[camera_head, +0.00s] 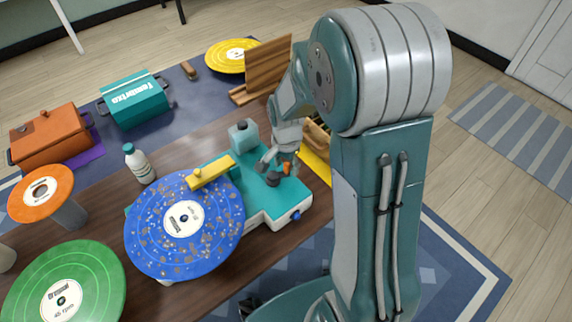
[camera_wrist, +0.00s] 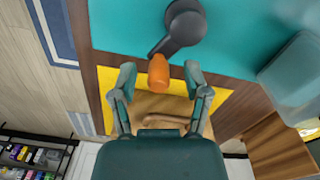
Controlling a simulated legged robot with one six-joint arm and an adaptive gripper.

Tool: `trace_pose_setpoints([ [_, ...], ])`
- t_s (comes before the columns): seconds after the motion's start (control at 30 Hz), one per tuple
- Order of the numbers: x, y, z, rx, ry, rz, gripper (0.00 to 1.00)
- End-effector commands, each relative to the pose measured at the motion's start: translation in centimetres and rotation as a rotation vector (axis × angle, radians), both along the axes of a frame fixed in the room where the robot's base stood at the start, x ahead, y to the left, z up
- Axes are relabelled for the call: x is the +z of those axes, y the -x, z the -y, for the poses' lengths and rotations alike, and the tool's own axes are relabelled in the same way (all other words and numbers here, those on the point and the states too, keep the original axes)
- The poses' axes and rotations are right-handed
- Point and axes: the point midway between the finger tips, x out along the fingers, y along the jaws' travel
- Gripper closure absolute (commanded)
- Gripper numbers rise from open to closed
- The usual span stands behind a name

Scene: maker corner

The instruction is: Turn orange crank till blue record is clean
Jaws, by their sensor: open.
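The blue record (camera_head: 160,240) lies on the teal record-cleaning machine (camera_head: 262,208) and is covered with brown specks. A yellow arm (camera_head: 211,171) reaches over its edge. The crank's dark hub and lever (camera_head: 274,179) sit on the machine's top, with the orange crank knob (camera_head: 287,168) at the lever's end. In the wrist view the orange knob (camera_wrist: 158,72) hangs from the dark lever (camera_wrist: 180,30). My gripper (camera_wrist: 160,80) is open, with one finger on each side of the knob. A gap shows between each finger and the knob.
A green record (camera_head: 95,280) and an orange record (camera_head: 30,195) stand at the left. A white bottle (camera_head: 139,164) is behind the blue record. A translucent container (camera_head: 243,138) sits on the machine near my gripper. A wooden rack (camera_head: 268,62) stands behind. A blue knob (camera_head: 295,216) is at the machine's front.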

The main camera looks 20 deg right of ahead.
Motion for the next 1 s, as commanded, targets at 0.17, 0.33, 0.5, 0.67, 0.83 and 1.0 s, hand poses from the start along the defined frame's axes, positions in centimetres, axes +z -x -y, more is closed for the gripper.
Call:
trace_pose_setpoints([
  [0.17, 2.3, -0.1, 0.0, 0.0, 0.0, 0.006, 0.39],
  [0.33, 5.9, -0.2, -0.1, 0.0, 0.0, 0.006, 0.39],
  [0.5, 9.3, -0.2, -0.1, 0.001, 0.002, 0.005, 0.39],
  [0.67, 11.2, -0.2, -0.2, 0.001, 0.001, 0.002, 0.39],
  [0.83, 11.7, -0.1, -0.2, 0.0, 0.0, -0.002, 0.39],
  [1.0, 11.7, -0.1, -0.2, 0.0, 0.001, -0.002, 0.39],
])
